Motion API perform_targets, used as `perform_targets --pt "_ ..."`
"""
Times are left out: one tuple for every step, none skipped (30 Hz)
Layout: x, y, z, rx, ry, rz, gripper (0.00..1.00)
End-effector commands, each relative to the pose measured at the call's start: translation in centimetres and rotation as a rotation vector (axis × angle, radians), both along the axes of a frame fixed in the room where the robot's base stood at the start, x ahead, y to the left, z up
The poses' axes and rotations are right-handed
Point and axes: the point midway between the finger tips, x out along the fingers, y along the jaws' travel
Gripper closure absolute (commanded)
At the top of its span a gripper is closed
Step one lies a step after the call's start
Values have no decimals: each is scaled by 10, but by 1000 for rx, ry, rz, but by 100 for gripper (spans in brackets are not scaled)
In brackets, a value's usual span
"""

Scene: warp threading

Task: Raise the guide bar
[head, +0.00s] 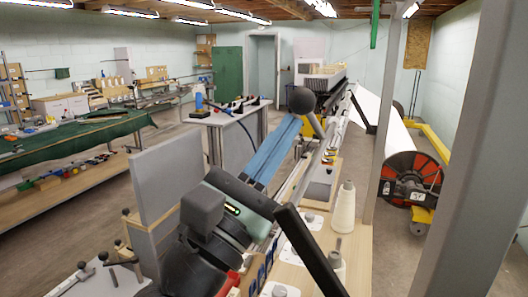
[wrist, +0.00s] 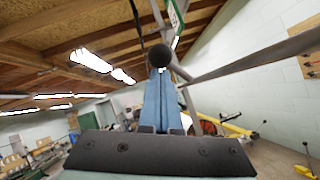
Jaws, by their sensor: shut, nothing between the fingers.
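My gripper (head: 289,122) has two long blue fingers, closed together and empty, reaching up and away over the machine. In the wrist view the fingertips (wrist: 160,72) lie side by side. A black ball knob (head: 301,100) on a short grey lever (head: 316,125) is right at the fingertips. I cannot tell whether the fingers touch the knob. I cannot tell for certain which part is the guide bar.
White thread cones (head: 343,215) stand on the wooden bed right of my arm. A thick dark bar (head: 308,250) slants close by. A grey post (head: 385,110) rises at the right, with a large warp roll (head: 410,180) beyond. A grey panel (head: 170,180) stands at the left.

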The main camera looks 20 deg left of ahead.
Motion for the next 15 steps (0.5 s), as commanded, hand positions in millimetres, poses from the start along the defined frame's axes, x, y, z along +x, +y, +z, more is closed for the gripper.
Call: perform_targets --pt "-1 -6 10 49 -5 1 100" --pt "-1 -9 14 78 -7 1 100" --pt "-1 -14 17 115 -7 0 100" --pt "-1 -18 20 143 -9 0 100" --pt "-1 -21 23 172 -10 0 100" --pt "-2 -26 26 208 -11 0 100" --pt "-2 -30 28 235 -11 0 100" --pt "-2 -34 30 261 -13 0 100" --pt "-2 -39 33 297 -13 0 100" --pt "-2 -42 34 320 -14 1 100" --pt "-2 -46 36 344 -15 1 100" --pt "-2 -51 38 376 -16 -1 100" --pt "-2 -54 39 398 -17 -1 100" --pt "-2 -57 40 418 -17 0 100" --pt "-2 -61 41 446 -18 0 100"
